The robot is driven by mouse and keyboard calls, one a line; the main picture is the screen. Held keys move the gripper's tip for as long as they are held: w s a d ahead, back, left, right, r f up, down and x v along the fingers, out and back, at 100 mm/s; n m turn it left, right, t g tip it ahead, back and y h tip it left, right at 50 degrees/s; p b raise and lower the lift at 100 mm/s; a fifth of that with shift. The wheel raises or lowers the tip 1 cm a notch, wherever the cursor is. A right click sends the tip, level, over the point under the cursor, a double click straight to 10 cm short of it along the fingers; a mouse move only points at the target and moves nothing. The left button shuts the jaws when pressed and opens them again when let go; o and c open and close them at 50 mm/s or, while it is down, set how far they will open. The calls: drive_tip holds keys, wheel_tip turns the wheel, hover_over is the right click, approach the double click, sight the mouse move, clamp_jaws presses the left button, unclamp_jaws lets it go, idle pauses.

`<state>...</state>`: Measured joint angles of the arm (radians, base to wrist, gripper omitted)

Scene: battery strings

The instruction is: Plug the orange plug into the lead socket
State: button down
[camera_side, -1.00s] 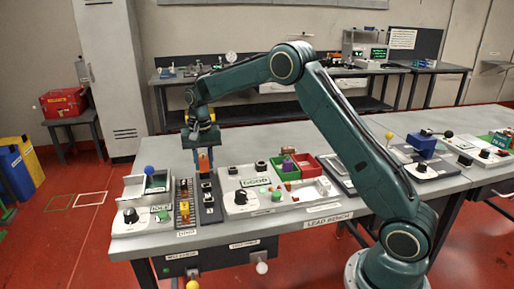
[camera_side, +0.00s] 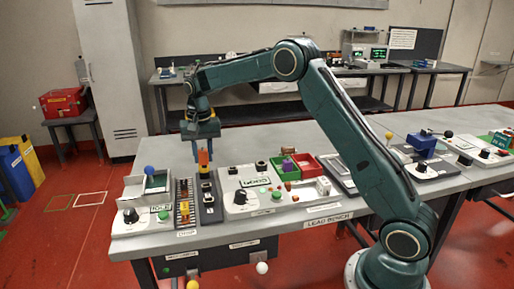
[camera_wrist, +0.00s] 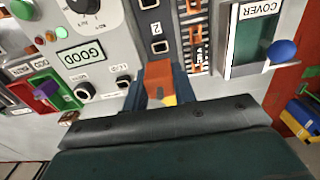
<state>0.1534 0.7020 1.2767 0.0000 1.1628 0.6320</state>
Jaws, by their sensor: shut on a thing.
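My gripper (camera_side: 202,137) is shut on the orange plug (camera_side: 203,157), which hangs below the fingers above the black strip (camera_side: 208,200) in the side view. In the wrist view the orange plug (camera_wrist: 158,73) sits between the two fingers of my gripper (camera_wrist: 160,90), with a bit of yellow beside it. The black strip (camera_wrist: 143,25) has several square sockets and a "2" label. Two more black sockets, a left one (camera_wrist: 87,90) and a right one (camera_wrist: 123,82), are on the white panel. I cannot tell which is the lead socket. The plug's lower end is unclear.
The strip of orange and yellow parts (camera_side: 183,203) lies just left of the black strip. A blue ball knob (camera_side: 149,170) stands at the left. The white panel with a "GOOD" display (camera_wrist: 79,52) and the green and red bins (camera_side: 307,166) are to the right.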

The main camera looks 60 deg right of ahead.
drive_tip(key=s+d+r, duration=0.2)
drive_tip(key=d, duration=0.8)
drive_tip(key=shift+s+d+r, duration=0.15)
drive_tip(key=shift+s+d, duration=0.2)
drive_tip(key=shift+s, duration=0.05)
drive_tip(key=shift+f, duration=0.25)
drive_tip(key=shift+f, duration=2.65)
drive_tip(key=shift+f, duration=1.45)
drive_tip(key=c, duration=1.1)
unclamp_jaws()
drive_tip(key=shift+o, duration=0.2)
wheel_tip(320, 180, up, 14)
